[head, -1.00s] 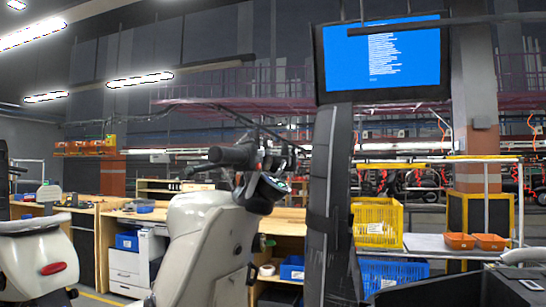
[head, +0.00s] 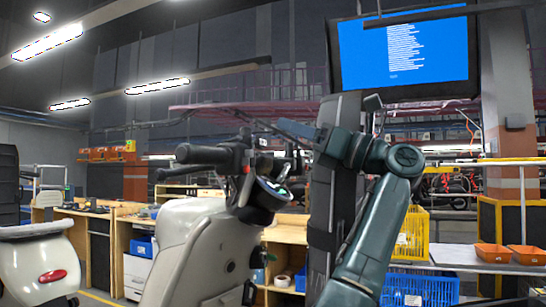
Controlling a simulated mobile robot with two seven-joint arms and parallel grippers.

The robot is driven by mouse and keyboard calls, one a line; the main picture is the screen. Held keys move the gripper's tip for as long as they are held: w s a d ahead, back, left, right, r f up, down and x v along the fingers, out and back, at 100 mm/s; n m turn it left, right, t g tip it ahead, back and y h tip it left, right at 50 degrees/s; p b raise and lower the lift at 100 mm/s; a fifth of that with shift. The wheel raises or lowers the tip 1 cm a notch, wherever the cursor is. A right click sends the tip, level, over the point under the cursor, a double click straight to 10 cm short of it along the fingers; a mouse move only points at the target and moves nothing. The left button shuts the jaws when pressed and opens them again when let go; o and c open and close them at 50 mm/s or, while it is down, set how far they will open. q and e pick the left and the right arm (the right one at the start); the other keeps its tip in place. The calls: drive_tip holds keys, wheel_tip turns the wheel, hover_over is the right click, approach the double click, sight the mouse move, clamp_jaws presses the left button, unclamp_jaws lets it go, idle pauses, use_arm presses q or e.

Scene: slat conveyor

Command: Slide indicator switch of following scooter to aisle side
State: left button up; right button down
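A cream scooter (head: 185,245) stands in the centre with its handlebar toward me. Its black left-hand grip (head: 203,154) points left, and the switch housing (head: 244,160) sits at the grip's inner end, with a display (head: 272,188) below. The indicator switch is too small to make out. My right gripper is not in view.
Another cream scooter (head: 30,270) with a red lamp stands at far left. A dark post (head: 318,215) rises behind the handlebar, below a blue screen (head: 403,50). Workbenches (head: 285,235) and a yellow crate (head: 413,235) stand behind. Orange bins (head: 493,253) lie on the right.

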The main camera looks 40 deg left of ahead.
use_arm(q)
approach(249, 154)
drive_tip(key=r, duration=0.1)
drive_tip(key=p+x, duration=0.1)
drive_tip(key=x, duration=0.6)
drive_tip(key=shift+w+a+p, duration=0.3)
drive_tip(key=shift+p, duration=0.05)
clamp_jaws()
